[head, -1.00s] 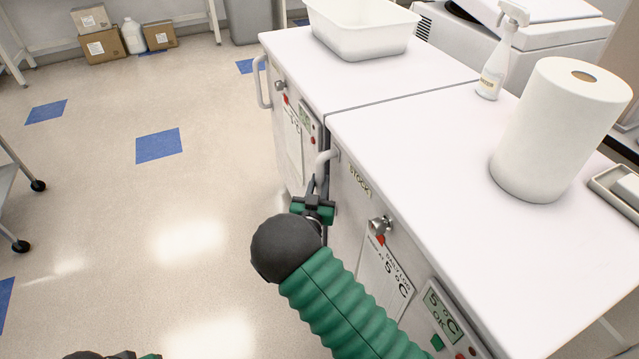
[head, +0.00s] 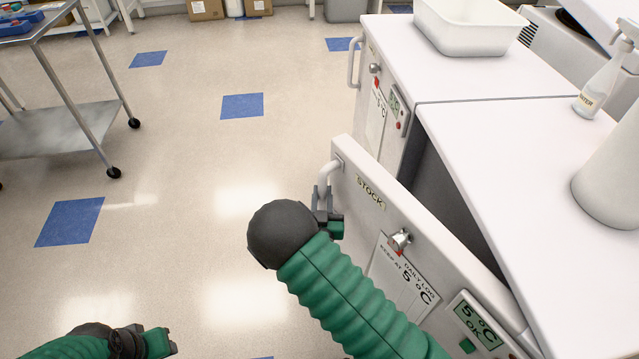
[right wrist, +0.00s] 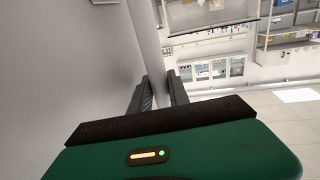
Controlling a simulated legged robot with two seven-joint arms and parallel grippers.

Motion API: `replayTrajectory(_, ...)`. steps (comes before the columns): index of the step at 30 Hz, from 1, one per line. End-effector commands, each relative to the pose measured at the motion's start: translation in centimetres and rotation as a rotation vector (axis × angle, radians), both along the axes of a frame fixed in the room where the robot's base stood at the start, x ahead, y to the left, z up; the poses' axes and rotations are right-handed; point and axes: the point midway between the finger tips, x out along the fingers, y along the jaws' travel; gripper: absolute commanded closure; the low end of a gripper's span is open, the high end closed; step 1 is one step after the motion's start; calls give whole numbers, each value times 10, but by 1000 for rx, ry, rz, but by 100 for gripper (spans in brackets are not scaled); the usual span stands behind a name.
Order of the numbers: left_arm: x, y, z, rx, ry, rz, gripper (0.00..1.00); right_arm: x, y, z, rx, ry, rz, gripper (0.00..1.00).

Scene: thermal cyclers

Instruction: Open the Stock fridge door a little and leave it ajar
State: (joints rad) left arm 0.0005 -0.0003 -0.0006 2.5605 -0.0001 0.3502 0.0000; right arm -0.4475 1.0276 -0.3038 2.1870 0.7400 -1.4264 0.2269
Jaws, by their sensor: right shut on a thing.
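The Stock fridge door (head: 350,185) stands partly open in the head view, swung out from its white cabinet (head: 540,190) with a dark gap behind it. It bears a STOCK label, a lock knob, a daily log sheet and a 5 °C display. My right gripper (head: 322,196) is shut on the door's handle (head: 328,172) at the door's free edge. In the right wrist view the fingers (right wrist: 158,92) close around the pale handle bar (right wrist: 152,45). My left gripper (head: 155,343) is low at the bottom left, away from the fridge; its jaw state is unclear.
A second fridge (head: 385,95) stands beyond, with a white tub (head: 465,28) on top. A spray bottle (head: 605,80) and a paper roll (head: 615,175) stand on the Stock fridge. A wheeled cart (head: 60,125) is at the left. The floor between is clear.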

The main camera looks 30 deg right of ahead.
Motion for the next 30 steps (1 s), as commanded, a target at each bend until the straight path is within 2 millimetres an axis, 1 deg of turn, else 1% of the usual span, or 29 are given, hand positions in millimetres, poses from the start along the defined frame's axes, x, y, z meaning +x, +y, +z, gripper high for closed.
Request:
replayTrajectory(1, 0, 0, 2, 0, 0, -1, 64, -4, 11, -1, 1, 7, 20, 100)
replayTrajectory(3, 0, 0, 4, 0, 0, -1, 64, -7, 24, -1, 2, 6, 45, 100)
replayTrajectory(6, 0, 0, 4, 0, -1, -1, 64, -10, 37, -1, 1, 6, 68, 100)
replayTrajectory(10, 0, 0, 4, 0, -1, -2, 64, -12, 44, -1, -1, 7, 77, 100)
replayTrajectory(17, 0, 0, 4, 0, 0, -1, 64, -12, 44, -2, -2, 7, 76, 100)
replayTrajectory(18, 0, 0, 4, 0, 0, -1, 64, -12, 44, -2, -2, 7, 76, 73)
replayTrajectory(21, 0, 0, 4, 0, 0, -1, 64, -12, 43, -1, -3, 4, 76, 60)
replayTrajectory(22, 0, 0, 4, 0, 0, -1, 64, -12, 43, 0, -2, 3, 75, 57)
replayTrajectory(30, 0, 0, 4, 0, 0, -1, 64, -11, 43, 2, -3, -1, 75, 57)
